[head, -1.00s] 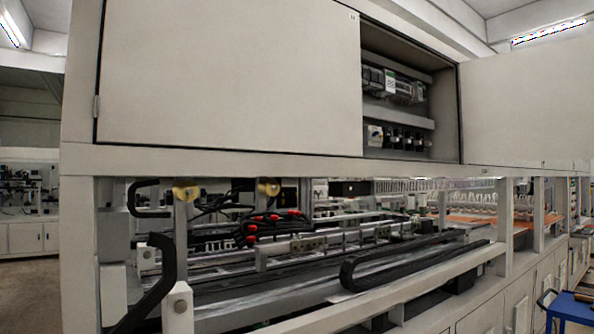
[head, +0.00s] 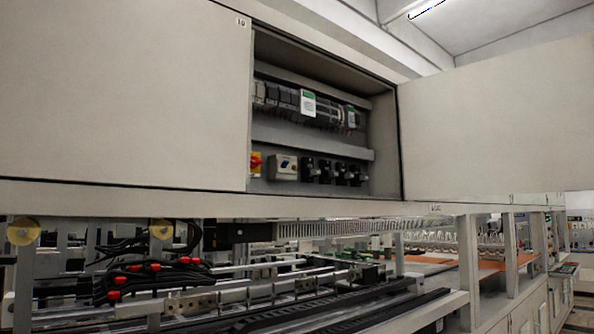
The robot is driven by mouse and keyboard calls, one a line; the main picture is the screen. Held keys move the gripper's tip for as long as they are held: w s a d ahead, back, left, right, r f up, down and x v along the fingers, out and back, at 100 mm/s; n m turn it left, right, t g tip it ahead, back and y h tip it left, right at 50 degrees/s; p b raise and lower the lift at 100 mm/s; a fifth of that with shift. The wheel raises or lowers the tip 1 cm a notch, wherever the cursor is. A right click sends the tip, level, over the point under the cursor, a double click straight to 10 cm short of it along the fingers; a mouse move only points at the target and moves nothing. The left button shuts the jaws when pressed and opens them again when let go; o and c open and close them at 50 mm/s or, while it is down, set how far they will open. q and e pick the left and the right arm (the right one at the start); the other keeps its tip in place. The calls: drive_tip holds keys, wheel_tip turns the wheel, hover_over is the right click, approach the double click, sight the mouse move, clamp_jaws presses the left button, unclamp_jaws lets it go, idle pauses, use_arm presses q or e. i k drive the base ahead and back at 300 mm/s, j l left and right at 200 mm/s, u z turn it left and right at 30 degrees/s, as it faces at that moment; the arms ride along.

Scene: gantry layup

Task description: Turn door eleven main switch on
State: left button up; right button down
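An open cabinet compartment (head: 323,82) shows in the middle of the head view. Its door (head: 500,120) is swung open to the right; I see no readable number on it. At the compartment's lower left is a red and yellow rotary switch (head: 255,163), partly cut off by the closed door's edge. Its position is too small to tell. Beside it are a light box with a dark dial (head: 284,167) and several black components (head: 326,171). Neither of my grippers is in view.
A closed door (head: 120,95) to the left bears a small label (head: 243,22) that seems to read 10. Rows of modules (head: 300,102) fill the compartment's upper shelf. Below the cabinet, the gantry machine has rails (head: 330,310), cables and red-capped parts (head: 155,267).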

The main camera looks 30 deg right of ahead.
sight(254, 161)
drive_tip(key=l+z, duration=0.1)
drive_tip(key=l, duration=0.35)
drive_tip(key=i+l+z, duration=0.1)
drive_tip(key=l, duration=0.3)
drive_tip(key=i+l, duration=0.1)
drive_tip(key=l, duration=0.35)
drive_tip(key=u, duration=0.15)
